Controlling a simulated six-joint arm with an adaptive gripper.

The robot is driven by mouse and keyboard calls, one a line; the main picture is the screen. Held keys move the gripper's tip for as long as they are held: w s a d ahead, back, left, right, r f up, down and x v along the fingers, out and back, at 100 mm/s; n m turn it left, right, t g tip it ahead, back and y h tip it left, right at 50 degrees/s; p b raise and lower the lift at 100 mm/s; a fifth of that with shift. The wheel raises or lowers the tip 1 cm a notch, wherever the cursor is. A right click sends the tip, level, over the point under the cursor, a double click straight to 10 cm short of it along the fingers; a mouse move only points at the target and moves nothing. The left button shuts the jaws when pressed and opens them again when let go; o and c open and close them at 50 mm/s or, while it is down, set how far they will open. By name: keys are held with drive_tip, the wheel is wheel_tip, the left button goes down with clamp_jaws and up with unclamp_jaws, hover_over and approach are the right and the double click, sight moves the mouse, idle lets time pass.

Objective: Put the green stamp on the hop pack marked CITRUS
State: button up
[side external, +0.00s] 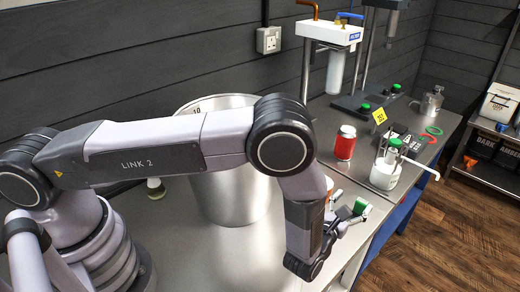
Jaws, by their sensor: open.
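A small green block with a pale side (361,207), possibly the green stamp, shows at the bench's front edge. My gripper (345,217) is open and right beside it, partly hidden by my own wrist. I cannot tell whether the fingers are around the green block or only next to it. No pack with a readable CITRUS mark is in view; my arm hides part of the bench.
A large steel pot (228,195) stands behind my arm.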

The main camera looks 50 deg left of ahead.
drive_tip(key=w, duration=0.1)
approach(360, 207)
drive_tip(key=w, duration=0.2)
drive_tip(key=shift+w+a+f, duration=0.1)
drive_tip(key=shift+w+a, duration=0.1)
drive_tip(key=shift+w, duration=0.2)
drive_tip(key=shift+w+a, duration=0.1)
drive_tip(key=shift+w, duration=0.95)
drive_tip(key=shift+w+a, duration=0.2)
drive_tip(key=shift+w, duration=2.55)
clamp_jaws()
